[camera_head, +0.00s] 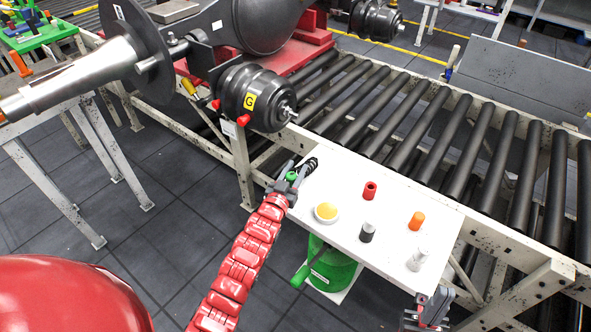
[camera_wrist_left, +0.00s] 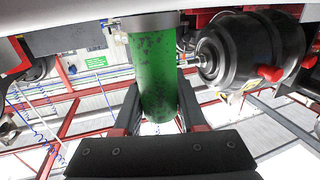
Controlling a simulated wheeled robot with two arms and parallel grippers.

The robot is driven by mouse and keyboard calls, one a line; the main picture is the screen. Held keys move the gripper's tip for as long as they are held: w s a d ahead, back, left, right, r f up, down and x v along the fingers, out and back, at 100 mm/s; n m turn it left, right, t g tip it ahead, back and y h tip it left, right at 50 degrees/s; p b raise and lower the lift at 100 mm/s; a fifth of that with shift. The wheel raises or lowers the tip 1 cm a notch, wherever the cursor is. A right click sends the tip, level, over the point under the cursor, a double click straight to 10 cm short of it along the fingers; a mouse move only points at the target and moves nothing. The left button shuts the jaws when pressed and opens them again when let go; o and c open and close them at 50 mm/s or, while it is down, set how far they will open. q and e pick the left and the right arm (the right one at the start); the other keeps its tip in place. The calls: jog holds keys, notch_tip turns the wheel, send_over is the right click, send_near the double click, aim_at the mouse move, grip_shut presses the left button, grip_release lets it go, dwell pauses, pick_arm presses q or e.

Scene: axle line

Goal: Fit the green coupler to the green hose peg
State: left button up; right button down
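My left gripper (camera_head: 292,178), on the red arm, is beside the left end of the white shelf. It is shut on the green coupler (camera_head: 292,177), of which only a small green top shows in the head view. In the left wrist view the coupler is a speckled green cylinder (camera_wrist_left: 155,80) with a grey collar, between the two dark fingers (camera_wrist_left: 157,112). I cannot make out a green hose peg in either view. My right gripper (camera_head: 430,308) is at the bottom edge near the shelf's front right corner; its opening is unclear.
The white shelf (camera_head: 340,222) carries red (camera_head: 370,190), orange (camera_head: 416,221), black (camera_head: 367,232) and pale (camera_head: 418,259) cylinders and a yellow disc (camera_head: 326,211). A black chamber with red fittings (camera_head: 255,98) hangs behind.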

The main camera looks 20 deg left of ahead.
pick_arm(q)
jog(key=o, duration=0.4)
jog(key=shift+o, duration=0.2)
jog(key=shift+s, duration=0.1)
jog(key=shift+s+a+f, duration=0.1)
jog(key=shift+s+f, duration=0.05)
jog(key=shift+s, duration=0.15)
jog(key=s+a+b, duration=0.1)
jog(key=s+b, duration=0.1)
jog(key=s, duration=1.4)
jog(key=shift+s+a+r, duration=0.15)
jog(key=shift+s+r, duration=0.1)
jog(key=shift+s, duration=0.05)
